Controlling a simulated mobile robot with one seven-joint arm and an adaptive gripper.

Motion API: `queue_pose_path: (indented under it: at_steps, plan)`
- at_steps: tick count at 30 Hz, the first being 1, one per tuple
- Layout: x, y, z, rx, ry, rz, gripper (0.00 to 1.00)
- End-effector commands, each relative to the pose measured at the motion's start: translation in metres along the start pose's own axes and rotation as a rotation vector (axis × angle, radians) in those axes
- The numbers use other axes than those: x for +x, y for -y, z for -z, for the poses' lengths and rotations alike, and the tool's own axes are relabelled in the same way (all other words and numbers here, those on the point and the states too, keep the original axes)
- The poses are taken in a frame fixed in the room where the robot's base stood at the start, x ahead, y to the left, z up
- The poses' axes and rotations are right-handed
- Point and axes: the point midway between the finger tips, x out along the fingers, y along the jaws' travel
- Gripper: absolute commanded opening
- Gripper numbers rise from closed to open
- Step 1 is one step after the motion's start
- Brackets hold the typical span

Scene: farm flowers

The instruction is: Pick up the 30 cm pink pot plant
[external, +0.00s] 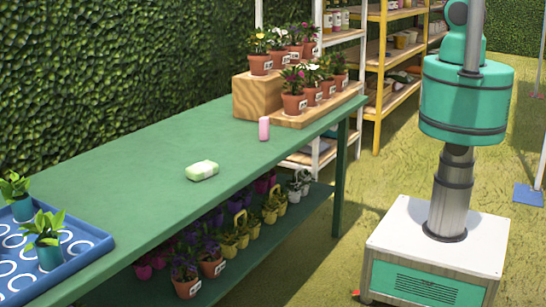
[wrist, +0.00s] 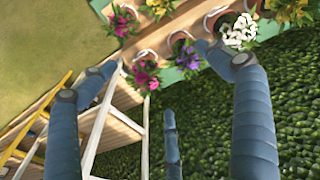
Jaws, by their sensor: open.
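Several potted flowers stand in two rows at the far end of the green table. A pink-flowered plant (external: 294,79) in a terracotta pot is at the front corner of the lower row; its label is too small to read. Another pink-flowered plant stands in the raised row. In the wrist view, one pink plant (wrist: 145,76) is near the picture's middle and another pink plant (wrist: 122,21) is at the upper left. I cannot tell which is 30 cm. My gripper (wrist: 157,57) is open and empty, its fingers spread around the flowers in the picture; contact is unclear. The external view does not show it.
Wooden blocks (external: 258,97) raise the back row. A pink object (external: 264,129) and a pale green block (external: 202,170) are on the table (external: 130,160). A blue tray (external: 95,238) holds small plants. White and yellow shelves and a hedge stand close by.

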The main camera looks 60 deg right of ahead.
Motion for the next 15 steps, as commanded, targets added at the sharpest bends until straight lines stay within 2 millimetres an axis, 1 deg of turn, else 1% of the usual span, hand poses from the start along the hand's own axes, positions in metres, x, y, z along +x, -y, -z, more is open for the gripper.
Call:
queue_pose_path:
  at_steps: [1, 3, 7, 12, 15]
  plan:
    - [0.006, -0.009, 0.008, -0.004, 0.016, 0.005, 0.89]
    - [0.017, -0.021, 0.019, -0.016, 0.030, 0.010, 0.89]
    - [0.040, -0.042, 0.035, -0.035, 0.059, 0.022, 0.89]
    - [0.075, -0.068, 0.052, -0.062, 0.096, 0.040, 0.89]
    - [0.096, -0.083, 0.058, -0.076, 0.116, 0.051, 0.89]
